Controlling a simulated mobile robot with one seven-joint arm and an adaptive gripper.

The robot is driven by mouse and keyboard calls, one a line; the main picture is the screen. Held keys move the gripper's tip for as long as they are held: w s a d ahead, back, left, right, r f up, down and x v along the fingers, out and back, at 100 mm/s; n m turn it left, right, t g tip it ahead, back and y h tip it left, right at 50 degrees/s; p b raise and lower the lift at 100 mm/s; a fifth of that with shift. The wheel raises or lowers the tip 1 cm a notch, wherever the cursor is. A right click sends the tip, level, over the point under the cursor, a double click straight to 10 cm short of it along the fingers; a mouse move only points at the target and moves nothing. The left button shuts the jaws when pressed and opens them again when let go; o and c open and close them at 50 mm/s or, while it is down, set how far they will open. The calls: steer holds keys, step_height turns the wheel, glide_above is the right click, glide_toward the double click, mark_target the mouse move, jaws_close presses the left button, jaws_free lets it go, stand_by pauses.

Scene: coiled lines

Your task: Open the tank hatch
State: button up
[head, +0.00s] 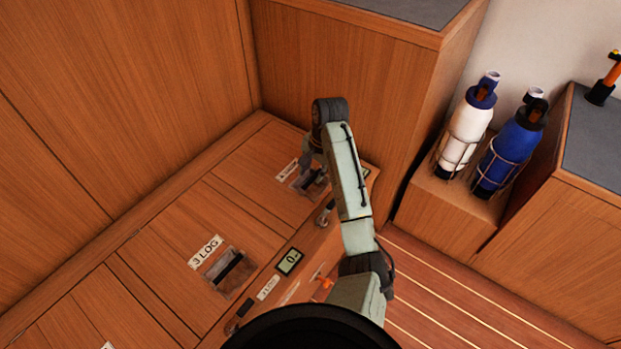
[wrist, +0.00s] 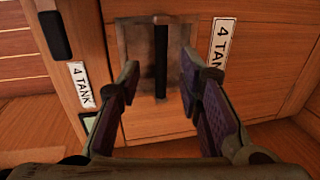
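The tank hatch (head: 243,178) is a wooden lid in the bench top, shut flush in the head view. Its "4 TANK" label shows in the wrist view (wrist: 220,45). Beside the label is a recessed metal pull (wrist: 130,62) with a dark bar handle (wrist: 161,62) across it.
A second "4 TANK" label (wrist: 82,85) is on the front face, near a black-ended lever (wrist: 54,34). The neighbouring "3 LOG" hatch (head: 190,245) is shut. A tall cabinet (head: 345,75) stands close behind my arm. Two caged bottles (head: 468,125) stand at right.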

mark_target(309, 181)
steer(key=shift+w+a+f, duration=0.1)
steer(key=shift+a+f, duration=0.05)
steer(key=shift+f, duration=0.6)
steer(key=shift+w+a+f, duration=0.1)
steer(key=shift+w+f, duration=0.05)
steer(key=shift+f, duration=0.6)
steer(key=shift+w+a+f, duration=0.1)
steer(key=shift+a+f, duration=0.05)
steer(key=shift+f, duration=0.6)
steer(key=shift+c, duration=0.2)
jaws_close()
